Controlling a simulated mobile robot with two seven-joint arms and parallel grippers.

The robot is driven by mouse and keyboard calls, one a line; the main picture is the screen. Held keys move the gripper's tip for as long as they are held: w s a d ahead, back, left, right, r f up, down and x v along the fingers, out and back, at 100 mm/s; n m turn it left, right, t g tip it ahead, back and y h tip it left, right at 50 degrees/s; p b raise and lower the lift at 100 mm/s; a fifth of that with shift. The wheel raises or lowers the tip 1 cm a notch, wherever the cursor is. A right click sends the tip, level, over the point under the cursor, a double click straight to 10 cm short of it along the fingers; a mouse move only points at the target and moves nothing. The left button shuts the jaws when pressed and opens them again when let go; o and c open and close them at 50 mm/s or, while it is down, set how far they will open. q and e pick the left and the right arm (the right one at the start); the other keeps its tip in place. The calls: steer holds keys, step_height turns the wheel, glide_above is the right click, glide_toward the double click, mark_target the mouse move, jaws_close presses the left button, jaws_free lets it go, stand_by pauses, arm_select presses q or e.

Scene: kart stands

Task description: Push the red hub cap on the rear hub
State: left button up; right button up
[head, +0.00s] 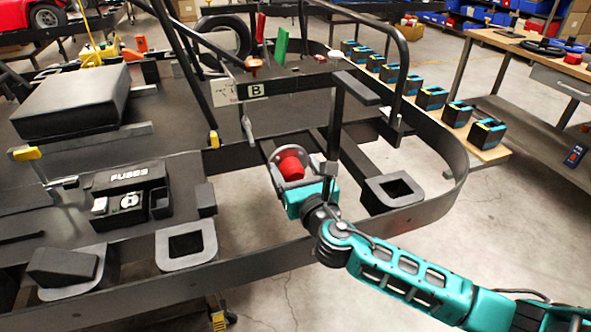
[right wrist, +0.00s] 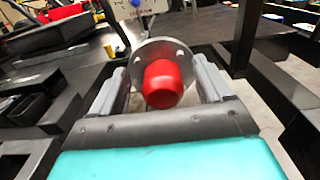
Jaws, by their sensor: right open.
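The red hub cap (head: 291,166) sits in front of the round grey hub flange (head: 274,168), near the middle of the head view. In the right wrist view the cap (right wrist: 167,84) shows its rounded end, and the flange (right wrist: 150,52) with small holes is behind it. I cannot tell how far the cap is seated on the hub. My right gripper (head: 296,180) is at the cap. Its fingers (right wrist: 163,82) stand apart, one on each side of the cap, with visible gaps. My left gripper is not in view.
The black kart frame rail (head: 245,262) runs beneath my right arm. A square-holed black bracket (head: 392,190) is right of the hub. A fuse box (head: 128,190) and a black seat pad (head: 72,98) lie left. Several batteries stand on a side bench (head: 490,153). Open floor lies front right.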

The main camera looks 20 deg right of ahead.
mark_target(296, 173)
steer(key=shift+c, duration=0.3)
steer(key=c, duration=1.2)
steer(key=shift+s, duration=0.15)
steer(key=shift+s+d+f+p, duration=0.1)
steer(key=shift+s+p, duration=0.5)
steer(key=shift+s, duration=2.25)
steer(key=shift+s, duration=0.15)
